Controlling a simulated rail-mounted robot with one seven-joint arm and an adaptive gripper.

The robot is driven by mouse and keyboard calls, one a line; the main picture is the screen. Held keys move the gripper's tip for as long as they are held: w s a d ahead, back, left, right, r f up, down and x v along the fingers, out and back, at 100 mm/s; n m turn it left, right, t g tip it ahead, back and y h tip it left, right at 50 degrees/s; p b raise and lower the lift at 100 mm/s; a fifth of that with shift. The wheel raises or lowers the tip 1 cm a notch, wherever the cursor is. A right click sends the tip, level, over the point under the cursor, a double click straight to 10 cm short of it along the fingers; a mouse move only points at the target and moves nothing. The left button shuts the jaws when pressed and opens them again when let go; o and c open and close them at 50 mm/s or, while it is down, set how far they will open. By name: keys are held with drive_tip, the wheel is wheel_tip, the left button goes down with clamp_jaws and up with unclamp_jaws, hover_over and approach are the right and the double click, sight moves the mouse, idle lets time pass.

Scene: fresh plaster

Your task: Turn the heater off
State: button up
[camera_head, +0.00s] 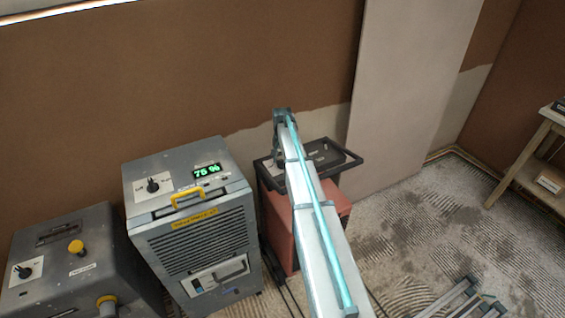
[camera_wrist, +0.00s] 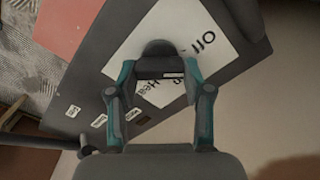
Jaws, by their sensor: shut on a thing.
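The heater (camera_head: 277,228) is a red box with a dark framed top, standing on the floor in the middle of the head view. In the wrist view its dark top panel (camera_wrist: 87,92) carries a white label plate (camera_wrist: 219,38) reading "Off" and, partly hidden, "Hea". A dark rounded knob (camera_wrist: 159,48) sits on this plate. My gripper (camera_wrist: 159,76) is shut on the knob, with one teal-sided finger on each side. The knob's pointer direction cannot be made out. In the head view my gripper (camera_head: 282,118) is over the heater's top, its fingertips hidden by the arm.
A grey machine (camera_head: 192,235) with a "75 %" display, knob and yellow handle stands left of the heater. A grey box (camera_head: 70,255) with a knob and yellow button is at far left.

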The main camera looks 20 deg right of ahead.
drive_tip(key=shift+n+b, duration=0.4)
drive_tip(key=shift+n, duration=0.9)
drive_tip(key=o, duration=1.2)
drive_tip(key=shift+c, duration=0.2)
drive_tip(key=shift+a+r, duration=0.1)
drive_tip(key=shift+r, duration=0.05)
wheel_tip(320, 180, up, 12)
